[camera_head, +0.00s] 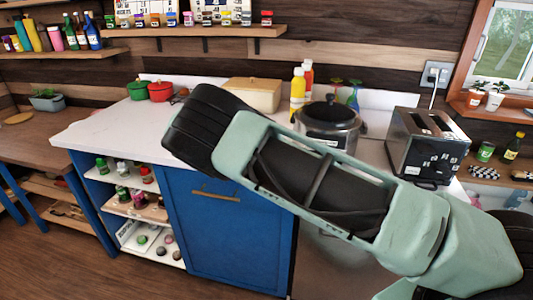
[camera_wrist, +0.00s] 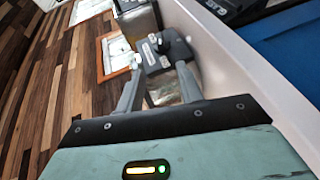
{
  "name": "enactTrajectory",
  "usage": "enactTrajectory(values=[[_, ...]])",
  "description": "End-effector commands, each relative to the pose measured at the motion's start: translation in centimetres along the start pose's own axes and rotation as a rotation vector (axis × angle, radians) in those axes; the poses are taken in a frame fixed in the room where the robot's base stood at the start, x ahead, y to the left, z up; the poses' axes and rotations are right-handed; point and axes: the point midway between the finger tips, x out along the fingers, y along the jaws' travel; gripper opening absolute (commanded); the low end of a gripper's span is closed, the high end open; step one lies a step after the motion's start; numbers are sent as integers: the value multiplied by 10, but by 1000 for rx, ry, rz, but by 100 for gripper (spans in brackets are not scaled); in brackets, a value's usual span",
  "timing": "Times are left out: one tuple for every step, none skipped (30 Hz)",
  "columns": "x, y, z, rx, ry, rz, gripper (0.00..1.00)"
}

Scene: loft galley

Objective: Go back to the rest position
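My gripper (camera_wrist: 162,55) shows in the wrist view, with its two grey fingers reaching away from the camera. I make out no held object. In the head view my green and black arm crosses the picture from the lower right to the middle, in front of the counter. The gripper itself cannot be made out in the head view.
A white counter (camera_head: 110,133) on blue cabinets (camera_head: 232,236) carries red and green pots (camera_head: 160,91), a beige box (camera_head: 252,94), a large cooker (camera_head: 330,122) and a toaster (camera_head: 428,145). My arm overlaps the counter edge in view. Floor (camera_head: 50,262) shows clear at lower left.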

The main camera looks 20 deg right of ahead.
Motion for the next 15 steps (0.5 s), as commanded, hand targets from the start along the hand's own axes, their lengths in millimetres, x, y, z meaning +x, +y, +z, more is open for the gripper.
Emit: enactTrajectory(values=[[0, 0, 0, 0, 0, 0, 36], [0, 0, 0, 0, 0, 0, 36], [0, 0, 0, 0, 0, 0, 36], [0, 0, 0, 0, 0, 0, 36], [0, 0, 0, 0, 0, 0, 36], [0, 0, 0, 0, 0, 0, 36], [0, 0, 0, 0, 0, 0, 36], [0, 0, 0, 0, 0, 0, 36], [0, 0, 0, 0, 0, 0, 36], [0, 0, 0, 0, 0, 0, 36], [0, 0, 0, 0, 0, 0, 36], [0, 0, 0, -2, -2, -4, 36], [1, 0, 2, -9, -7, -15, 36], [2, 1, 4, -20, -14, -31, 36], [4, 0, 7, -41, -27, -62, 36]])
